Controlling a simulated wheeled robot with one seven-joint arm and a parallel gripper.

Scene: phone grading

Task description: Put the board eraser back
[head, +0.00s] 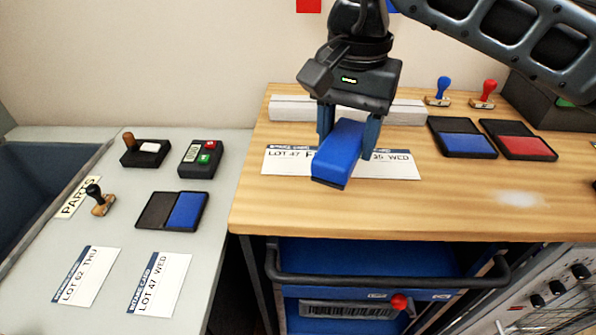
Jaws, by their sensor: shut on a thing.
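A blue block, which looks like the board eraser (338,155), is held between the fingers of my gripper (347,135). My gripper points down and is shut on it.
A long white bar (290,109) lies behind the strip. A blue ink pad (462,144), a red ink pad (526,147), a blue-handled stamp (442,87) and a red-handled stamp (485,93) stand at the right. The wooden table (440,205) is clear in front.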

